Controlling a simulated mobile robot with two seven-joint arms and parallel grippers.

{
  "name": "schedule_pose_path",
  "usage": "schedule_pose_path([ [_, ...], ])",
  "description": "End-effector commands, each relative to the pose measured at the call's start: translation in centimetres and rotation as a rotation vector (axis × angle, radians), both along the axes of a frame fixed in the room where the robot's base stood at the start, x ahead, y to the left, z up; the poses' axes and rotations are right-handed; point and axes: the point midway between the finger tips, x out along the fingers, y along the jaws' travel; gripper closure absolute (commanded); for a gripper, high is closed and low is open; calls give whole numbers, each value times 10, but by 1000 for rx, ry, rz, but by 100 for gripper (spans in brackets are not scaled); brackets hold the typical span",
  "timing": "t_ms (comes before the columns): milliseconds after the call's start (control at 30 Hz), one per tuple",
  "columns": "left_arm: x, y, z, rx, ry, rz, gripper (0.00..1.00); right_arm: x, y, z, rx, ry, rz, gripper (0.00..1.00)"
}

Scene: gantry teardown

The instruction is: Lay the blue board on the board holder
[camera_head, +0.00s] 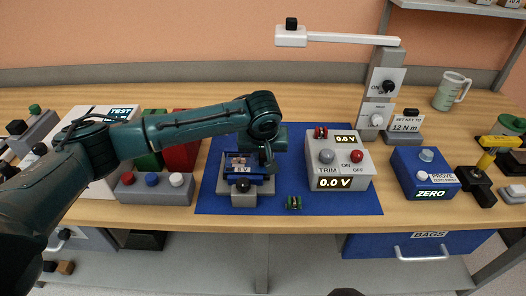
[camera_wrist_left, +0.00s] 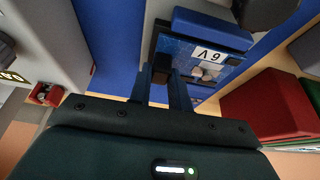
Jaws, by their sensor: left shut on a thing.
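The blue board (camera_head: 232,173), with a white "6 V" label, is at the grey board holder (camera_head: 244,198) on the blue mat. The wrist view shows the blue board (camera_wrist_left: 170,46) close up, with its label upside down. My left gripper (camera_head: 267,167) is shut on the board's edge, and its two fingers (camera_wrist_left: 166,80) meet that edge in the wrist view. The holder's black knob (camera_head: 242,186) is in front of the board. The board looks level over the holder, but I cannot tell whether it rests on it. My right gripper is not in view.
A grey supply box (camera_head: 343,165) with knobs and "0.0 V" readouts stands right of the holder. A button box (camera_head: 154,189) and green and red blocks (camera_head: 182,150) stand left.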

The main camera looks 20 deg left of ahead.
Motion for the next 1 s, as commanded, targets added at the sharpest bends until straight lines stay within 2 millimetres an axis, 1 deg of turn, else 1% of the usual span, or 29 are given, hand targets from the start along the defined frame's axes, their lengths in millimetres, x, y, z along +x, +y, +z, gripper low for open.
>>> schedule_pose_path([
  [333, 0, 0, -1, 0, 0, 0, 100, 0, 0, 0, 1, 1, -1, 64],
  [700, 0, 0, -6, 0, 0, 0, 100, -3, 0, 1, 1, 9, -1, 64],
  [733, 0, 0, -6, 0, -1, 0, 79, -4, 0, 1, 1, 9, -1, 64],
  [1000, 0, 0, -6, 0, 0, 0, 57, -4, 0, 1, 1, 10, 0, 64],
])
